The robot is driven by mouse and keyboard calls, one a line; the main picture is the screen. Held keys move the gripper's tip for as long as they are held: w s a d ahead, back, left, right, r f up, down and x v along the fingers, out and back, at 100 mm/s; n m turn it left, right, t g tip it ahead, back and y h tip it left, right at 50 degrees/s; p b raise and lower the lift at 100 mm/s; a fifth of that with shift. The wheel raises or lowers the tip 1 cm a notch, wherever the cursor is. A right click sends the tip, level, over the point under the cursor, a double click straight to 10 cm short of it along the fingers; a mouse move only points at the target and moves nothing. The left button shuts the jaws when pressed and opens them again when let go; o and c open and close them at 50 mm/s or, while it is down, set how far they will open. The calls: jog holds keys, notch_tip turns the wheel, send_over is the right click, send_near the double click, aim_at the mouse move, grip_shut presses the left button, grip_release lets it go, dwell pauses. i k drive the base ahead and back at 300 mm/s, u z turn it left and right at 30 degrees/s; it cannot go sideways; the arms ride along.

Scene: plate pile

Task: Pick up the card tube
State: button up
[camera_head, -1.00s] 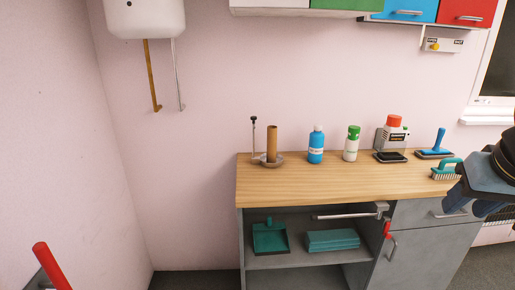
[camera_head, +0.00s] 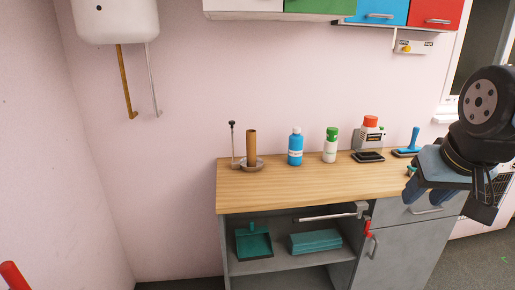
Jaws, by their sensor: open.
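The card tube (camera_head: 251,145) is a brown cylinder standing upright at the back left of the wooden counter. It stands on or in a round greyish dish (camera_head: 251,167), beside a thin rod with a black knob (camera_head: 233,140). My gripper (camera_head: 432,203) is at the right, in front of the counter's right part, well apart from the tube. Its blue-grey fingers point down and left with a gap between them, and nothing shows in them. Part of the brush behind it is hidden.
Right of the tube stand a blue bottle (camera_head: 295,149), a white bottle with a green cap (camera_head: 330,148) and a red-topped device (camera_head: 369,136). The wooden counter (camera_head: 290,188) is clear in front.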

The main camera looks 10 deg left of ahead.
aim_at(251, 134)
jog(key=i, duration=0.9)
jog(key=u, duration=0.05)
